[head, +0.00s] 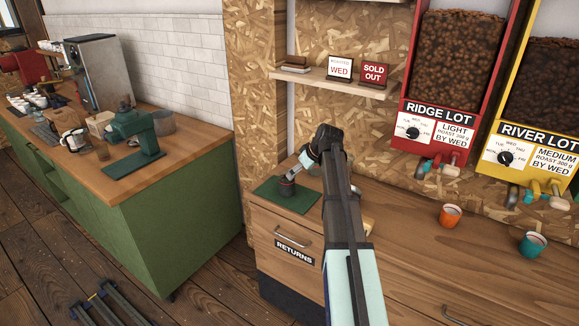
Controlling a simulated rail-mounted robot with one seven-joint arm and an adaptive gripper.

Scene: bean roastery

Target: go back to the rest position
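My arm reaches from the bottom of the head view up and away over the wooden counter. Its dark wrist bends at the top, beside the shelf wall. The end with my gripper (303,166) points down and left, above the green mat (299,204) at the counter's left end. A small dark cup-like thing with a red band (287,188) stands on the mat, close below the gripper. The fingers are too small and partly hidden to tell whether they are open or shut, or touching it.
An orange cup (450,215) and a teal cup (532,244) stand on the counter at right. Behind them are the red Ridge Lot dispenser (431,116) and the yellow River Lot dispenser (526,150). A shelf (330,83) holds signs. A green-sided counter (185,215) stands left across a floor gap.

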